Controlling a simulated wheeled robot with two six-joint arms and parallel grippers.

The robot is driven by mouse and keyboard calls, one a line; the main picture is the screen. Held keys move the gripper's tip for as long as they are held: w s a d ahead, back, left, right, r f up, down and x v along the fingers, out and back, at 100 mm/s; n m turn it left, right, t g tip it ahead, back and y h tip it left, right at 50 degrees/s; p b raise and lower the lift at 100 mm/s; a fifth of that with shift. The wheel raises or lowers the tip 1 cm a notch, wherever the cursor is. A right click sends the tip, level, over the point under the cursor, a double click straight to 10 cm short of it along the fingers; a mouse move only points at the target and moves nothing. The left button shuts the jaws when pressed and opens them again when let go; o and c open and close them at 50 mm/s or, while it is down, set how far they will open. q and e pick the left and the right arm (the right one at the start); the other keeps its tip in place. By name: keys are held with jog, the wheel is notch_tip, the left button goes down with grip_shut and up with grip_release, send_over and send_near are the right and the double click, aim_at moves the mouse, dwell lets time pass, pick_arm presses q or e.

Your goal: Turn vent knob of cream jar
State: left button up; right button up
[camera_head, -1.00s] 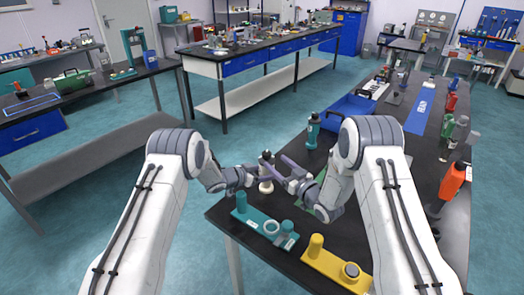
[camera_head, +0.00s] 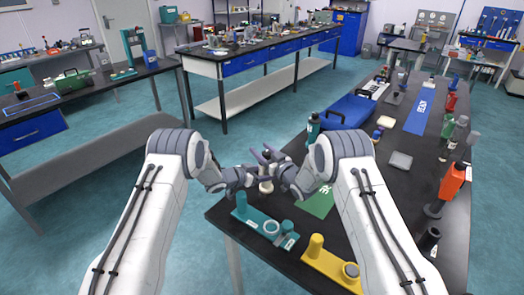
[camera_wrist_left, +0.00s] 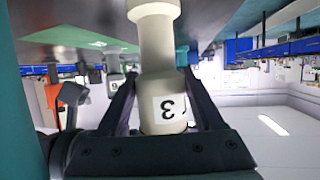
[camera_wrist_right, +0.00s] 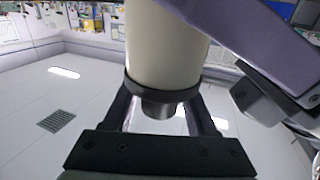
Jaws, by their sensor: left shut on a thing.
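The cream jar (camera_head: 266,186) stands upright in the head view between my two grippers, partly hidden by them. In the left wrist view the jar (camera_wrist_left: 163,105) shows upside down with a white label reading 3. My left gripper (camera_wrist_left: 160,78) is shut on its body, one finger on each side. In the right wrist view the jar's dark vent knob (camera_wrist_right: 160,106) sticks out from a dark rim at the end of the cream body (camera_wrist_right: 165,50). My right gripper (camera_wrist_right: 162,98) has its fingers on both sides of the knob, with visible gaps, so it looks open.
A teal fixture (camera_head: 250,215) and a yellow fixture (camera_head: 333,268) lie at the near edge of the black table.

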aim_at(268, 157)
grip_shut()
jog(key=shift+w+d+m+t+h, duration=0.15)
jog(key=shift+m+t+h, duration=0.3)
jog(key=shift+m+h, duration=0.5)
jog(key=shift+w+d+m+t+h, duration=0.1)
jog(key=shift+d+m+t+h, duration=0.3)
jog(key=shift+h, duration=0.85)
jog(key=shift+w+d+m+t+h, duration=0.1)
jog(key=shift+m+t+h, duration=0.45)
jog(key=shift+m+h, duration=0.5)
jog(key=shift+o, duration=2.1)
grip_release()
jog(key=shift+s, duration=0.1)
jog(key=shift+v, duration=3.75)
